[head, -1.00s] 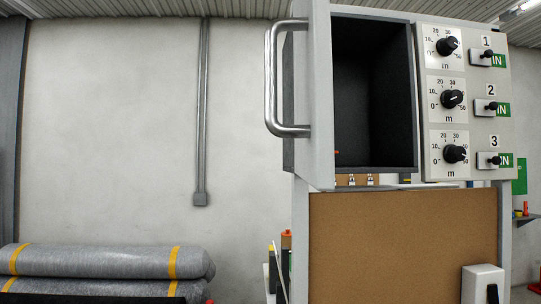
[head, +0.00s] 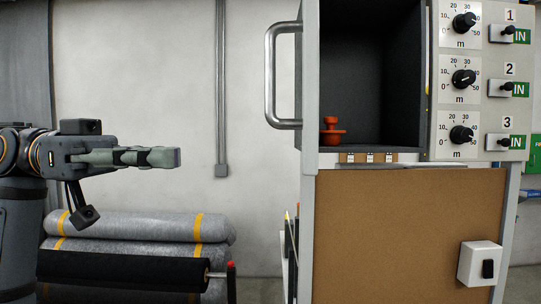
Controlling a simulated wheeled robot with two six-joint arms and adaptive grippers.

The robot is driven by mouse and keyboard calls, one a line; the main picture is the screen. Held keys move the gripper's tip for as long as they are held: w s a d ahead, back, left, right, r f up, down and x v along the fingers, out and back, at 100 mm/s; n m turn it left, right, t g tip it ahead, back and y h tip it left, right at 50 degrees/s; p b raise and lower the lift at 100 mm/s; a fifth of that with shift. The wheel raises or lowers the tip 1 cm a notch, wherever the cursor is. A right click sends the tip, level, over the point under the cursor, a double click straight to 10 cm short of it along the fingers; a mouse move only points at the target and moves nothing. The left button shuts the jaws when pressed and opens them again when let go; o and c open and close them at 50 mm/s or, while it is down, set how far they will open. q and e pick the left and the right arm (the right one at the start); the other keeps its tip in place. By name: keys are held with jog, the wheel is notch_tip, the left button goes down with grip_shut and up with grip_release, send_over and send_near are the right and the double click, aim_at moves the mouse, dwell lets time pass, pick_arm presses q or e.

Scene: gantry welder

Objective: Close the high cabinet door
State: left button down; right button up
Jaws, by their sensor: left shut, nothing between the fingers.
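The high cabinet (head: 380,80) stands at the right of the head view with its dark inside showing. Its door (head: 310,90) stands open at the left side, seen nearly edge-on. A bent metal bar handle (head: 270,75) is on the door's outer face and points left. A red-orange object (head: 332,132) sits on the cabinet floor. My left gripper (head: 178,157) is at the left, shut and empty, pointing right. It is apart from the door, left of the handle and lower in the picture. My right gripper is not in view.
A panel of dials and switches (head: 480,80) is right of the cabinet opening. A brown board (head: 410,230) with a white switch box (head: 480,263) is below. Rolled grey material (head: 150,226) lies at the lower left. The wall area between gripper and handle looks clear.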

pick_arm(q)
jog(key=s+d+p, duration=0.1)
jog(key=d+p, duration=0.5)
jog(key=d, duration=0.7)
jog(key=shift+s+d, duration=0.35)
jog(key=shift+d, duration=0.05)
jog(key=shift+a, duration=0.1)
